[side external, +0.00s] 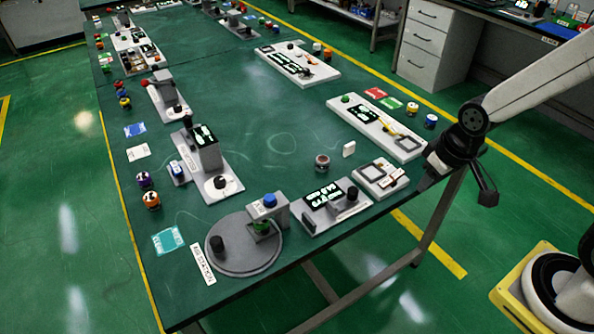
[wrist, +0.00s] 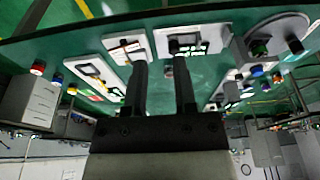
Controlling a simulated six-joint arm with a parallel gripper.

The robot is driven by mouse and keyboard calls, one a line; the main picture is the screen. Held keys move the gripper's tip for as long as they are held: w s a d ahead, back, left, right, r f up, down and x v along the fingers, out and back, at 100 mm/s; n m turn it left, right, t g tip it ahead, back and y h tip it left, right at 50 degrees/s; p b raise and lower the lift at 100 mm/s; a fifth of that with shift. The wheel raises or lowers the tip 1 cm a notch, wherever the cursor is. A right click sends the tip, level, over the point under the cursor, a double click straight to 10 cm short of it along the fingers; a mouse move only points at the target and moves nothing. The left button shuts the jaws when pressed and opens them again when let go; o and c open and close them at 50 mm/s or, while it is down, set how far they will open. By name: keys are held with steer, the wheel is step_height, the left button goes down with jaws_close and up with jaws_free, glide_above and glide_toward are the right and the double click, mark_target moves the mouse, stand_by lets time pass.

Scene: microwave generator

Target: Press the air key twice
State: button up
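A blue round key (side external: 269,201) sits on top of a grey bracket (side external: 272,212) at the table's near edge in the side view. The bracket overhangs a grey round plate (side external: 240,262) with a green part under it and a black knob (side external: 217,244). In the wrist view the round plate (wrist: 278,24) is at the upper right. My gripper (wrist: 160,85) is open, with a clear gap between its fingers. It is at the table's right edge, well away from the blue key.
A panel with a dark display (side external: 322,196) and a small white panel (side external: 380,178) stand between my arm and the round plate. A tall grey box (side external: 204,148) stands left of centre. The table's middle is mostly clear. Drawers (side external: 436,42) stand behind.

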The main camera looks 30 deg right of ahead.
jaws_close()
stand_by(1.4)
